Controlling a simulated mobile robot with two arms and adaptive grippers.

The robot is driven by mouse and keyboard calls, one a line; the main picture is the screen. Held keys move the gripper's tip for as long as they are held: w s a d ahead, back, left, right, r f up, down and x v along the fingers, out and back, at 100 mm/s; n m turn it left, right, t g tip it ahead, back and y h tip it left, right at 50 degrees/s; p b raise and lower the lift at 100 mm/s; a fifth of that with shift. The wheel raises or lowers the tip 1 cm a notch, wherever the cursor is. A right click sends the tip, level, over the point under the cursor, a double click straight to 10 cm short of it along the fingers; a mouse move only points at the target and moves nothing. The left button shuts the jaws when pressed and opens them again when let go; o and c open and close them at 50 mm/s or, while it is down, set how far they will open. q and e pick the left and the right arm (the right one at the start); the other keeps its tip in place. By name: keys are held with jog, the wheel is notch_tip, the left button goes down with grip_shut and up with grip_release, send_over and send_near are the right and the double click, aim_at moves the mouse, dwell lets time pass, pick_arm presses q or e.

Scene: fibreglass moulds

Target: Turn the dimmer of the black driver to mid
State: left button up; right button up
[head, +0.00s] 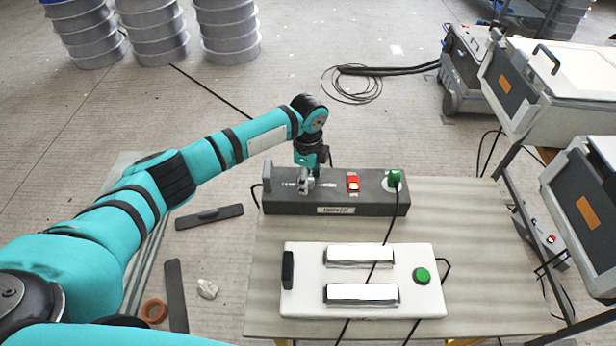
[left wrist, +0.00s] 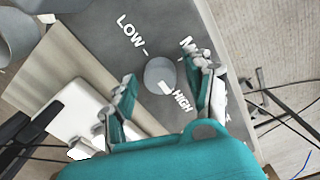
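The black driver (head: 336,209) is a long dark grey box at the back of the table. Its round grey dimmer knob (left wrist: 160,74) shows in the left wrist view, with LOW, a partly hidden label starting with M, and HIGH printed around it. The knob's white mark points towards HIGH. My left gripper (head: 306,184) is over the left part of the driver, pointing down. In the left wrist view its fingers (left wrist: 165,78) are apart, one on each side of the knob, with gaps visible. The knob is mostly hidden in the head view. My right gripper is not in view.
The driver also carries a red switch (head: 353,181) and a green plug (head: 394,179) with a black cable. A white lamp panel (head: 410,255) with two tubes and a green button (head: 422,275) lies in front. The table (head: 480,230) is bare on the right.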

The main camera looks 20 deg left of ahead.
pick_arm(q)
jog(key=c, duration=1)
jog(key=shift+o, duration=0.2)
